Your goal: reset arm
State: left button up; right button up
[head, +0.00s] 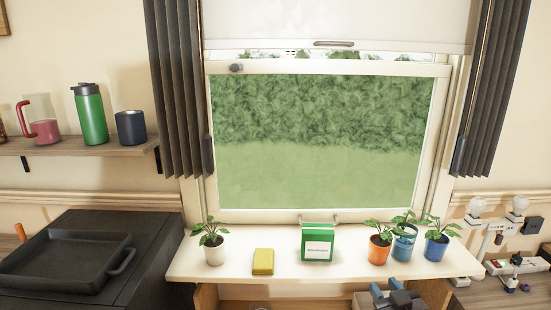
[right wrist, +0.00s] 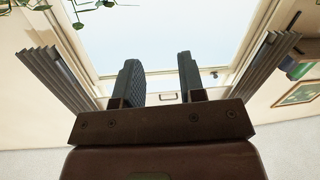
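My right gripper (head: 392,292) shows at the bottom edge of the head view, below the front of the windowsill. In the right wrist view its two dark fingers (right wrist: 160,80) stand apart with nothing between them, so it is open and empty. Behind the fingers the right wrist view shows the bright window (right wrist: 155,35) and dark curtains (right wrist: 50,75). My left gripper and left arm are not in the head view.
The windowsill (head: 350,268) holds a white-potted plant (head: 214,248), a yellow block (head: 263,262), a green box (head: 318,243) and several potted plants (head: 379,250). Left are a black tray (head: 65,262) and a shelf (head: 80,147) with cups. Power strips (head: 515,264) lie right.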

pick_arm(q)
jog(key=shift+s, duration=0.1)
pick_arm(e)
jog(key=s+d+f+m+g+h, duration=0.1)
jog(key=s+f+g, duration=0.2)
jog(key=s+f, duration=0.7)
jog(key=s+d+f+m+g+h, duration=0.1)
jog(key=s+d+f+g, duration=0.1)
jog(key=s+f, duration=0.8)
jog(key=s, duration=0.5)
jog(key=shift+g, duration=0.4)
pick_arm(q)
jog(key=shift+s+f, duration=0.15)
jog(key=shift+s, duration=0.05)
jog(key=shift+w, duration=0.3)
